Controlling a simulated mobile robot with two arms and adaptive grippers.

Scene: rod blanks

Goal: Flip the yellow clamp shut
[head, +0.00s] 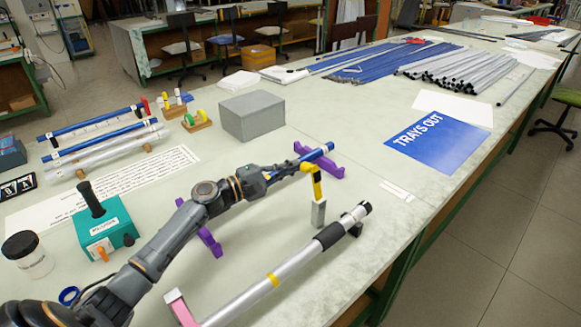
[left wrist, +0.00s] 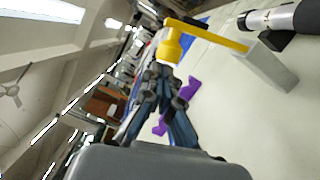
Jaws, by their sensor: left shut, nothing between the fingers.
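The yellow clamp (head: 317,182) stands upright on a grey post (head: 318,213), behind a silver tube (head: 285,277). Its top bends left to a yellow knob, and its lever does not lie over the tube. In the left wrist view the yellow clamp (left wrist: 208,34) runs from the grey post (left wrist: 265,66) to the knob, just beyond the fingers. My left gripper (head: 295,170) is shut and empty, its tips close to the knob; I cannot tell if they touch. My left gripper also shows in the left wrist view (left wrist: 160,82). My right gripper is not in view.
A blue rod (head: 322,152) lies on purple stands (head: 334,168) behind my gripper. A grey box (head: 252,116), a teal box with a black handle (head: 100,226) and a blue "TRAYS OUT" sign (head: 438,140) are on the table. Bare tabletop lies right of the tube.

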